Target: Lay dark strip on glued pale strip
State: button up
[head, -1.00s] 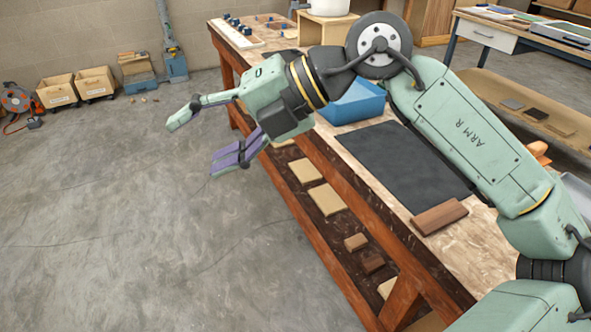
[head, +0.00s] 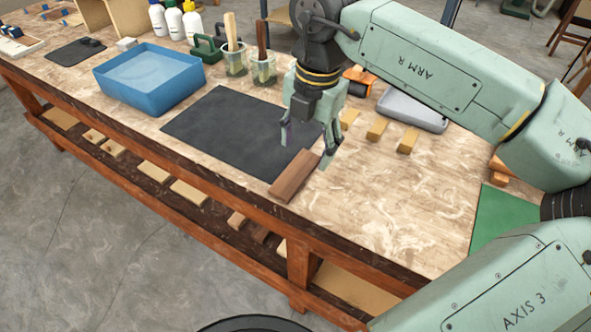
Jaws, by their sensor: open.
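A dark brown wooden piece (head: 291,180) lies at the near right corner of the black mat (head: 215,125) on the workbench. It looks like a thick strip or block; I cannot tell whether it is one layer or several. My gripper (head: 305,151) points down over its far end, open, with one finger on each side of it. I cannot tell whether the fingers touch it. A pale stick (head: 230,27) and a dark stick (head: 262,38) stand in two clear jars behind the mat. I cannot make out a glued pale strip.
A blue tub (head: 150,105) stands left of the mat. Several small pale blocks (head: 377,128), a grey tray (head: 385,97) and an orange-handled tool (head: 360,75) lie right of my gripper. Bottles (head: 174,22) stand at the back. A green mat (head: 490,215) lies at the right. The bench's front right is clear.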

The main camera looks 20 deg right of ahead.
aim_at(301, 167)
jog(key=shift+w+a+f+p, duration=0.1)
jog(key=shift+w+f+p, duration=0.1)
jog(key=shift+f+p, duration=0.3)
jog(key=shift+w+a+f+p, duration=0.1)
jog(key=shift+w+f+p, duration=0.15)
jog(key=shift+f, duration=0.85)
jog(key=shift+w+a+f+p, duration=0.1)
jog(key=shift+w+f+p, duration=0.1)
jog(key=shift+f, duration=0.9)
jog(key=shift+c, duration=0.3)
jog(key=shift+d, duration=0.1)
jog(key=c, duration=1.3)
notch_tip(301, 167, up, 10)
jog(key=shift+r+b, duration=0.1)
jog(key=shift+b, duration=0.95)
